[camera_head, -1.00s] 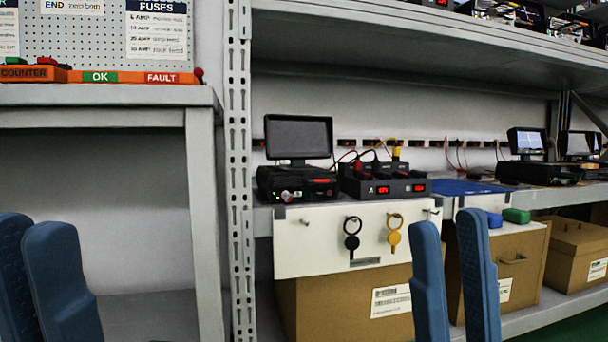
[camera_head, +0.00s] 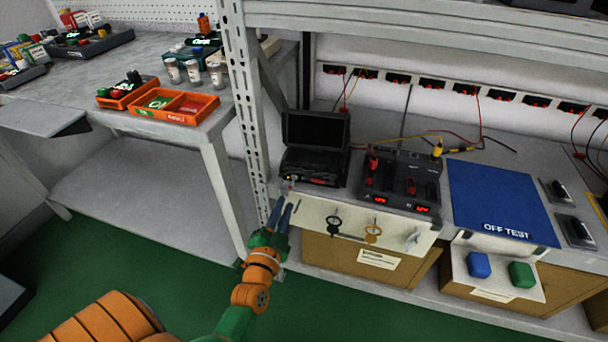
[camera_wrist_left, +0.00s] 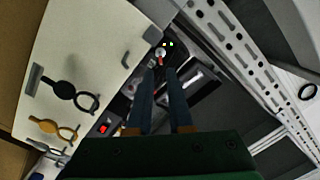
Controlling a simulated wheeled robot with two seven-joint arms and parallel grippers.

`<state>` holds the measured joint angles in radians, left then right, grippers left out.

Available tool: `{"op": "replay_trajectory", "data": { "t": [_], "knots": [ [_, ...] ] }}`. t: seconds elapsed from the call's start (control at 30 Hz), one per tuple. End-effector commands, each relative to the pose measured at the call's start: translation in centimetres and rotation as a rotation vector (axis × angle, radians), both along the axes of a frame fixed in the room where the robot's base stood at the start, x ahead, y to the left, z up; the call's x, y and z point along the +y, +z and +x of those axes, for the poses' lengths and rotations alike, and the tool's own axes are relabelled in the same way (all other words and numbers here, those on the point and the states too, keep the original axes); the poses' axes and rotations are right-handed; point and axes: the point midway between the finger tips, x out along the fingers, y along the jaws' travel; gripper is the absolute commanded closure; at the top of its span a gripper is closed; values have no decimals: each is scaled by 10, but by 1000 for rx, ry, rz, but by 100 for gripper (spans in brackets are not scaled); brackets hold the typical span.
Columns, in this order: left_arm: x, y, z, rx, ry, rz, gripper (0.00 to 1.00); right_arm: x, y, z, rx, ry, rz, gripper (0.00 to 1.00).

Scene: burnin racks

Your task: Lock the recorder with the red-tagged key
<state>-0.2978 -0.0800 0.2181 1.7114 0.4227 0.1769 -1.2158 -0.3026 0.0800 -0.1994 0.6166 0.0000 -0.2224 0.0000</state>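The recorder (camera_head: 314,165) is a black box with a dark raised screen at the shelf's front edge. In the left wrist view, a silver round lock (camera_wrist_left: 161,50) sits on its front beside small lit lights. A small red piece (camera_wrist_left: 160,61) sticks out from the lock; it looks like the red tag, but the key itself is too small to make out. My left gripper (camera_head: 284,206) is just in front of the recorder's left front corner. In the left wrist view its blue fingers (camera_wrist_left: 163,73) are apart, with the tips close to the red piece. My right gripper is out of view.
A white panel (camera_head: 309,212) below the shelf carries a black-tagged key (camera_head: 333,223) and a yellow-tagged key (camera_head: 373,231). A black unit with red displays (camera_head: 399,183) stands right of the recorder. A perforated metal post (camera_head: 247,110) rises close to my left arm.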

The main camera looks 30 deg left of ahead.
Motion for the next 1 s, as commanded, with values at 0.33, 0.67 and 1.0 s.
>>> {"op": "replay_trajectory", "data": {
  "t": [0.33,0.67,1.0],
  "knots": [
    [16,-1,53,-6,-1,0,81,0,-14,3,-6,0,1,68],
    [16,0,55,-7,-2,0,100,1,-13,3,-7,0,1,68],
    [16,1,55,-10,-2,-11,100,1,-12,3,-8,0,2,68]
  ]
}}
